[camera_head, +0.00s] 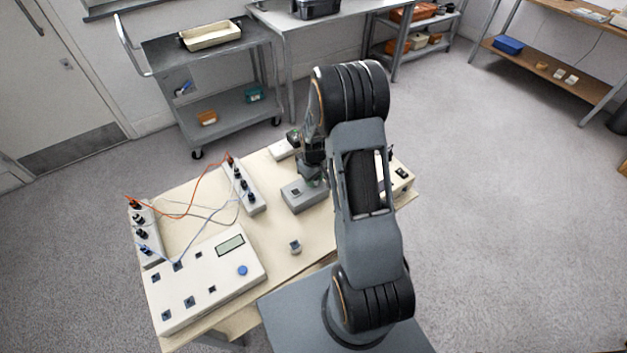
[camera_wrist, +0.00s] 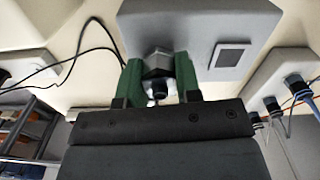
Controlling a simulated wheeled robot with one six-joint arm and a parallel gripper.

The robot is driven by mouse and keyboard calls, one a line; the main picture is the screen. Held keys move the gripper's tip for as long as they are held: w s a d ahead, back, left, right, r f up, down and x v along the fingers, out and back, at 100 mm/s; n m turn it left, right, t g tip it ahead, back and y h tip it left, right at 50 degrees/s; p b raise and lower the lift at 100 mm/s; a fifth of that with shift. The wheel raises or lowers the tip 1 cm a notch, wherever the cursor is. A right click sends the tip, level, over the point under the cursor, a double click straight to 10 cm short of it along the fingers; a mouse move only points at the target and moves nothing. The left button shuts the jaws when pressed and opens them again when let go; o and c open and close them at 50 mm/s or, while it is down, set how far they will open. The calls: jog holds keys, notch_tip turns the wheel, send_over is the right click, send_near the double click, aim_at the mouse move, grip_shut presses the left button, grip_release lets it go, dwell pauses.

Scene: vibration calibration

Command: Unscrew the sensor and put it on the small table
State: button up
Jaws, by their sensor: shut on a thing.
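The sensor (camera_wrist: 157,66), a small grey metal hexagonal piece with a dark round end, sits between the two green fingers of my gripper (camera_wrist: 158,82) in the wrist view. The fingers are shut on it. It is right at the grey block (camera_wrist: 200,14), which has a square plate on its face; I cannot tell whether the two are still joined. In the head view the grey block (camera_head: 302,197) lies on a cream-topped table (camera_head: 325,236), with my gripper (camera_head: 313,181) over its back right part. My arm hides much of that area, and the sensor does not show clearly there.
A cream console (camera_head: 210,285) with a display and blue knob stands front left. Connector boxes (camera_head: 242,188) with orange and grey cables are behind it. A small grey cube-like piece (camera_head: 294,248) stands on bare tabletop. A grey cart (camera_head: 205,45) stands behind.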

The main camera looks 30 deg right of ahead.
jog(key=shift+s+f, duration=0.15)
jog(key=n, duration=0.4)
jog(key=shift+b, duration=0.3)
jog(key=shift+n, duration=2)
jog(key=o, duration=1)
jog(key=shift+c, duration=0.3)
